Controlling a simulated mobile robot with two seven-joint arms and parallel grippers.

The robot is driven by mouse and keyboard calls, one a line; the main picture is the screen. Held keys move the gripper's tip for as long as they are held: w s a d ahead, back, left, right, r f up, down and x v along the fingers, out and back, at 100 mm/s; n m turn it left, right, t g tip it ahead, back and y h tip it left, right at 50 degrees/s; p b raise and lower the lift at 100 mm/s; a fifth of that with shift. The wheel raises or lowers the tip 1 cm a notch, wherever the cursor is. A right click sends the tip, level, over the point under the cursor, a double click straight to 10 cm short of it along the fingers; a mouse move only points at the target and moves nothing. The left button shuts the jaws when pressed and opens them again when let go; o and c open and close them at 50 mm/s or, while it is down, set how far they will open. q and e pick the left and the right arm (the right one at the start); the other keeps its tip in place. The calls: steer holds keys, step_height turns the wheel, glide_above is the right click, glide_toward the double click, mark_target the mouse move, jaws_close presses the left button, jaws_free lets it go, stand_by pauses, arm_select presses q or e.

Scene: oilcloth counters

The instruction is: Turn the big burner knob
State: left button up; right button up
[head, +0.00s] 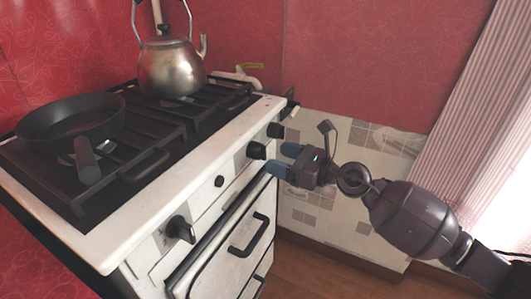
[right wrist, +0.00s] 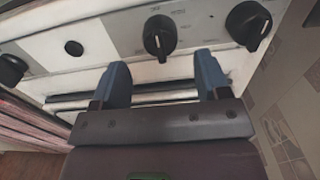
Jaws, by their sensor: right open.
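The white stove (head: 110,240) has black knobs on its front panel. One knob (head: 257,150) is nearest my right gripper (head: 283,160); another (head: 275,130) is further back, and a third (head: 181,229) is towards the front left. In the right wrist view the nearest knob (right wrist: 159,37) is beyond and between the blue fingertips (right wrist: 163,75), with a visible gap. The far knob (right wrist: 247,23) is to its right. The frames do not make clear which knob is the big burner one. My right gripper is open and empty. My left gripper is out of view.
A frying pan (head: 70,118) and a metal kettle (head: 171,68) stand on the black grates. The oven door handle (head: 248,235) sticks out below the panel. A tiled wall (head: 335,205) is at the right. A small black button (right wrist: 73,48) sits between knobs.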

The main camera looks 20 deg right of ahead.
mark_target(266, 153)
steer(key=shift+x, duration=2.35)
steer(key=c, duration=0.9)
